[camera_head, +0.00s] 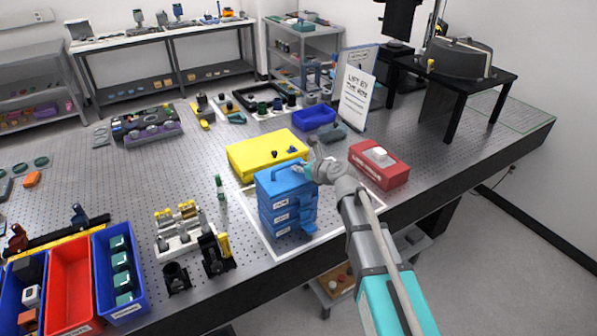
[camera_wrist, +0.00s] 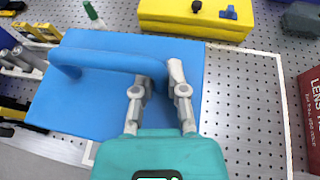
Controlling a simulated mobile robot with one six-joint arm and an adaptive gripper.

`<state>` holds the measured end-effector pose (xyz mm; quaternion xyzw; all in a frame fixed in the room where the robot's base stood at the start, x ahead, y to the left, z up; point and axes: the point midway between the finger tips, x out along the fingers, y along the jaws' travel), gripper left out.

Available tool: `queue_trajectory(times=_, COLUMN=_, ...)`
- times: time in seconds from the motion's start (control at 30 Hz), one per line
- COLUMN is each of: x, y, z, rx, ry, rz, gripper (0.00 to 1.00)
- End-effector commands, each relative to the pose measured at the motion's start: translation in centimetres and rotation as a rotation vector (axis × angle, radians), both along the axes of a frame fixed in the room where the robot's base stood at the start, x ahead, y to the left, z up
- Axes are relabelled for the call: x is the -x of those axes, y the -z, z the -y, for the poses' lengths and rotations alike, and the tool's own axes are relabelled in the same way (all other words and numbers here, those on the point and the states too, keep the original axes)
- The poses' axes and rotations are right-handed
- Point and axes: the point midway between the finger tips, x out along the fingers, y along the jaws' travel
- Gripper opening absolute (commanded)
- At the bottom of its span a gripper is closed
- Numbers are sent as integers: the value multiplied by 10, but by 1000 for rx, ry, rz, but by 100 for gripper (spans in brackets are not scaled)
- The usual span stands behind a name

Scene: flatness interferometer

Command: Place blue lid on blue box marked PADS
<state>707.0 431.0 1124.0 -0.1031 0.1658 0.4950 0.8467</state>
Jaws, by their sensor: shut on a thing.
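A blue lid (camera_head: 280,176) with a raised bar handle lies level over a stack of blue boxes (camera_head: 285,215) with small white labels, which are too small to read here. The lid also fills the left of the wrist view (camera_wrist: 115,103). My gripper (camera_head: 309,168) comes in from the right. In the wrist view its fingers (camera_wrist: 161,82) are shut on the right end of the lid's handle (camera_wrist: 110,57). I cannot tell whether the lid touches the top box or is just above it. The lid hides the boxes in the wrist view.
A yellow box (camera_head: 250,157) sits right behind the stack, and a red box (camera_head: 378,165) stands to the right. A white outline (camera_head: 262,240) surrounds the stack on the perforated table. Optical mounts (camera_head: 214,252) stand to the left, near blue and red bins (camera_head: 72,270).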

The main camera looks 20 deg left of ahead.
Motion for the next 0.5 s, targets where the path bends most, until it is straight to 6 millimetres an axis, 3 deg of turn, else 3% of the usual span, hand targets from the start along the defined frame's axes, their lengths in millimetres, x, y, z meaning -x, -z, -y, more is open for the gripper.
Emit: queue_trajectory(times=0.5, x=0, y=5, z=0, rx=0, ry=1, rz=0, gripper=0)
